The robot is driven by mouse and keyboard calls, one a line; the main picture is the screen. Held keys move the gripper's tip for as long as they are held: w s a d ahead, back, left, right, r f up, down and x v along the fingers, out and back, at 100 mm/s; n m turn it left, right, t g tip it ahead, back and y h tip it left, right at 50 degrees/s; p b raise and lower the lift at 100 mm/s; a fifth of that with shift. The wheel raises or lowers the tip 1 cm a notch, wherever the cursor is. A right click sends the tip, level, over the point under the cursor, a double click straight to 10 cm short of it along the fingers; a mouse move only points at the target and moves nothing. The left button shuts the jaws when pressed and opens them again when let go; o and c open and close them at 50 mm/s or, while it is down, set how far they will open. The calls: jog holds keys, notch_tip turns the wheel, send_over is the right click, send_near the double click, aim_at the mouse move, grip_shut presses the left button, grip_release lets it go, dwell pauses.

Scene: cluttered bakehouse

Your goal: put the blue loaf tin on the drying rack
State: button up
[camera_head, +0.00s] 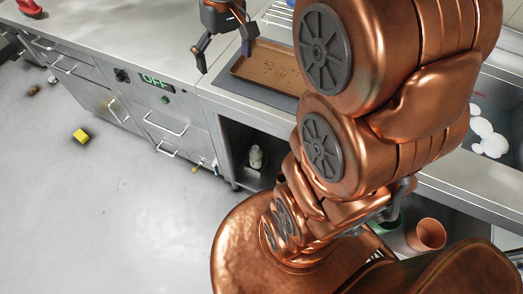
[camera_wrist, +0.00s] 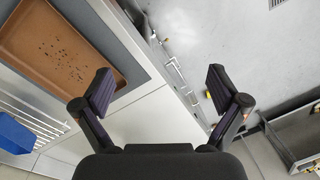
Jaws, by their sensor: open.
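A blue block-shaped thing, which looks like the loaf tin (camera_wrist: 14,135), shows at the lower left edge of the wrist view, partly cut off. It appears to rest on the pale wire drying rack (camera_wrist: 38,118), whose bars run beside it. The rack also shows at the top of the head view (camera_head: 276,18), partly hidden by my arm. My gripper (camera_head: 227,58) is open and empty above the counter, left of the brown tray. In the wrist view its fingers (camera_wrist: 160,85) are wide apart with nothing between them, and the tin is well to their left.
A brown baking tray (camera_head: 263,72) with dark crumbs lies on the counter between gripper and rack. Drawers with handles (camera_head: 165,130) line the counter front. A yellow block (camera_head: 81,136) lies on the open grey floor. Pale round pieces (camera_head: 488,135) lie at the right.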

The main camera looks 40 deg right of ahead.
jog(key=s+a+f, duration=0.2)
jog(key=s+f, duration=0.2)
jog(key=s, duration=0.5)
jog(key=s+a+f+g+h, duration=0.1)
jog(key=s+a+f, duration=0.2)
jog(key=s, duration=0.7)
jog(key=shift+s+a+f, duration=0.15)
jog(key=shift+s+f, duration=0.15)
jog(key=shift+f, duration=0.2)
